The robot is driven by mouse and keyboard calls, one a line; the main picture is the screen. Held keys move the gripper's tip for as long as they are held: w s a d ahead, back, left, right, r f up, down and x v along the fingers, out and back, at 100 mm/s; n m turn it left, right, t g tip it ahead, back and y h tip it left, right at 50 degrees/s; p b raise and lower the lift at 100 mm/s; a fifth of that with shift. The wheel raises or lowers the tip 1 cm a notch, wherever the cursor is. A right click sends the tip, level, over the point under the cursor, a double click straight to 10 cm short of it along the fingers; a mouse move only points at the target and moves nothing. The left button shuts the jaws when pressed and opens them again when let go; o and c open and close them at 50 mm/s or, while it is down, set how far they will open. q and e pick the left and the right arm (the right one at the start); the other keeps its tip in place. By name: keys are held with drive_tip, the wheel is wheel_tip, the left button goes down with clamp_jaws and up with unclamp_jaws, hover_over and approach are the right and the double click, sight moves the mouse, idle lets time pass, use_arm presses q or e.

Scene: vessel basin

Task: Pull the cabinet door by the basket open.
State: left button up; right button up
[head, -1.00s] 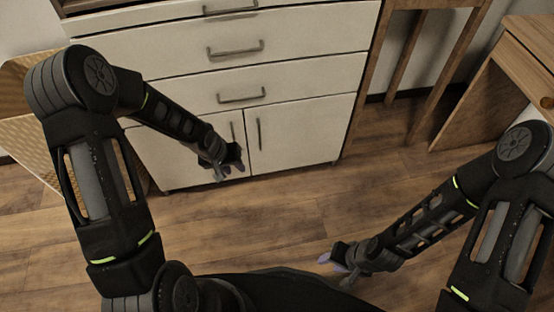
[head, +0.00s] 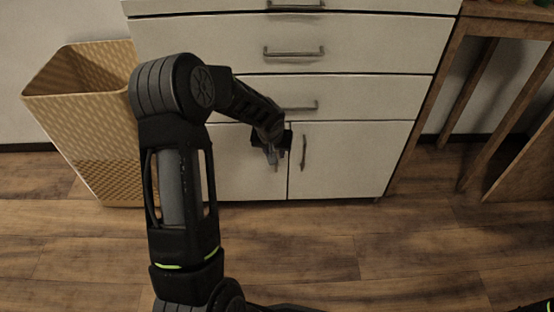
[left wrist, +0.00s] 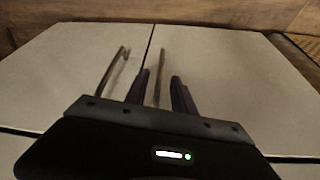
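The cabinet (head: 345,97) is white with two lower doors, both shut. The door by the basket (head: 240,180) is the left one in the head view and the right one in the left wrist view (left wrist: 215,75). Its upright bar handle (left wrist: 159,72) is mostly hidden behind my gripper in the head view. My left gripper (head: 275,150) is in front of this door near its inner edge. In the left wrist view the dark fingers (left wrist: 161,88) are apart, with the handle showing between them; contact cannot be told. My right gripper is out of view.
The tall woven basket (head: 95,130) stands left of the cabinet. The other door's handle (head: 304,153) is close to the right of my left gripper. Drawers with bar handles are above. The wooden floor (head: 340,250) in front is clear. A wooden table (head: 475,90) stands right.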

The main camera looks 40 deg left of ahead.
sight(276, 169)
use_arm(q)
drive_tip(key=b+x, duration=0.1)
drive_tip(key=x, duration=0.5)
drive_tip(key=shift+f+b, duration=0.25)
drive_tip(key=shift+b, duration=0.15)
clamp_jaws()
idle(1.0)
